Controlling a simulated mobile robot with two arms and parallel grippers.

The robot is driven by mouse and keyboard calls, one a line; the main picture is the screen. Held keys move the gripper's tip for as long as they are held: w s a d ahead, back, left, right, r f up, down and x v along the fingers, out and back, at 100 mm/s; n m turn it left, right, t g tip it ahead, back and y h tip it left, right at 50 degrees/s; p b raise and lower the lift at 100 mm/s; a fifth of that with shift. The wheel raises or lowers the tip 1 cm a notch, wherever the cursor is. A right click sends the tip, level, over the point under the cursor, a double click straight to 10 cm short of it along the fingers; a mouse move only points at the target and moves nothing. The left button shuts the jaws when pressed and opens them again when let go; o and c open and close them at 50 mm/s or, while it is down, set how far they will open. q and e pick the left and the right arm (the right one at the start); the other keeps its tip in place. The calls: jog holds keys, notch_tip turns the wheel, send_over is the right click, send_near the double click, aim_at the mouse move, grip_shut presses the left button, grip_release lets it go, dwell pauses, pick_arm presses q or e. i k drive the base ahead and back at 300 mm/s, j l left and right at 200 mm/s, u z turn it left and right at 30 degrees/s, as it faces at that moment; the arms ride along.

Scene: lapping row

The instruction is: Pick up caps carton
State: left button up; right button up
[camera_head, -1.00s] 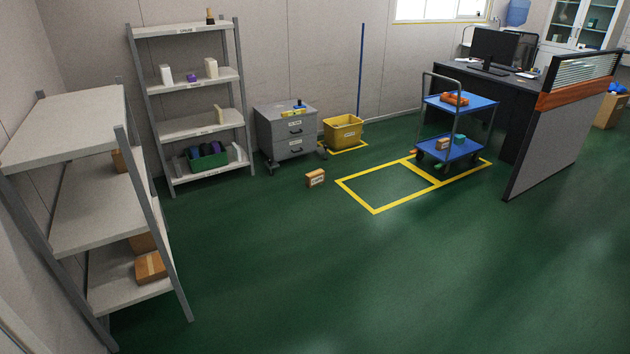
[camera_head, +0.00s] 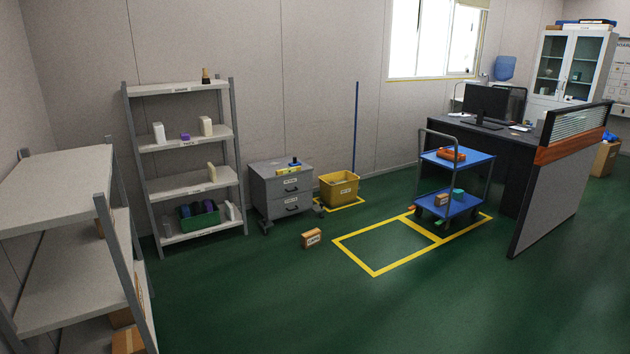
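A small brown carton (camera_head: 311,239) with a white label on its front stands on the green floor. It is just left of the yellow floor marking and in front of the grey drawer cabinet. The label seems to read "CAPS", but it is small. Neither of my grippers is in the head view, and nothing touches the carton.
A drawer cabinet (camera_head: 283,194) and a yellow bin (camera_head: 338,189) stand behind the carton. A blue cart (camera_head: 447,207) stands to the right, near a desk and partition (camera_head: 545,201). Shelves (camera_head: 187,188) stand at the left. The floor in front is clear.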

aim_at(310, 239)
jog(key=i, duration=4.7)
jog(key=i+l+u, duration=0.1)
jog(key=i+u, duration=0.15)
jog(key=i, duration=0.3)
jog(key=i+l+u, duration=0.2)
jog(key=i, duration=0.35)
